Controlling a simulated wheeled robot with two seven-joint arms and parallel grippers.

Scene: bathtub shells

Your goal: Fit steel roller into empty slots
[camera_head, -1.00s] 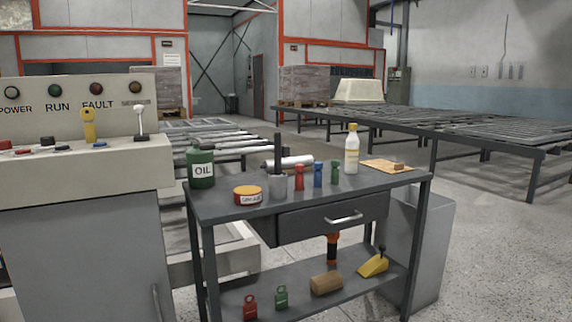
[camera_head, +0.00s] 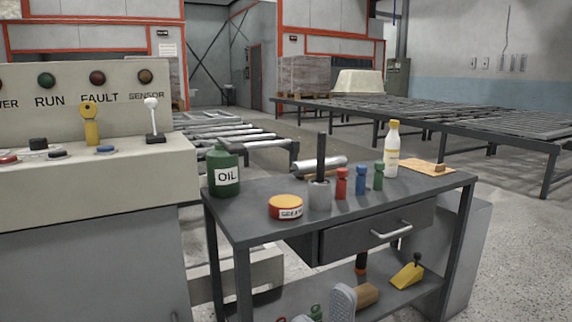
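A steel roller (camera_head: 322,165) lies across the back of the dark workbench top (camera_head: 262,222), partly hidden behind a grey cup with a dark handle standing in it. Behind the bench is a roller conveyor (camera_head: 232,133) with several steel rollers and gaps between some of them. I cannot tell which gaps are empty slots. My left gripper is not in view.
On the bench stand a green oil can (camera_head: 224,172), a grease tin (camera_head: 286,207), the cup (camera_head: 320,195), small red, blue and green bottles, and a white bottle (camera_head: 391,150). A control panel (camera_head: 90,185) blocks the left. Floor at right is clear.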

